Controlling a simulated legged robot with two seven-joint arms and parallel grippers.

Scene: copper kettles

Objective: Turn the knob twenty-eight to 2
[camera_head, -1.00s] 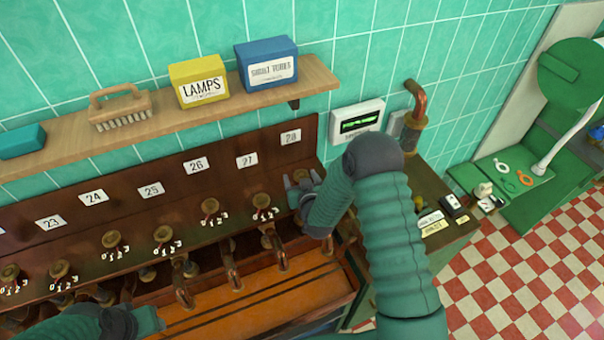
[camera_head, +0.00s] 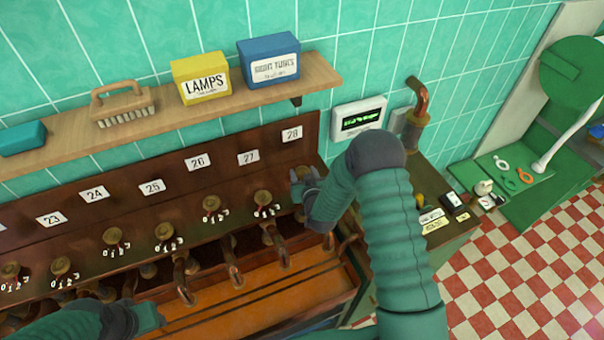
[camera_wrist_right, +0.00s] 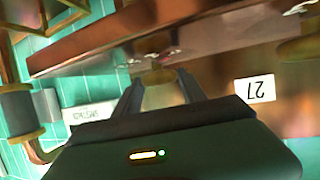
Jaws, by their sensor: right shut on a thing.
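Knob twenty-eight (camera_head: 302,171) is a brass knob on the brown wooden panel, below the white 28 label (camera_head: 292,134). My right gripper (camera_head: 304,183) is shut on it and covers most of it, so its setting cannot be read. The right wrist view shows the knob (camera_wrist_right: 160,88) between the two dark fingers (camera_wrist_right: 158,85). My left gripper (camera_head: 150,316) is low at the left, over the kettle row and apart from the knobs; its jaws are too unclear to judge.
Knob 27 (camera_head: 263,198) and other numbered knobs line the panel to the left. Copper spouts (camera_head: 231,262) stick out below. A shelf (camera_head: 150,125) with boxes and a brush is above. A small display (camera_head: 359,119) hangs on the tiled wall to the right.

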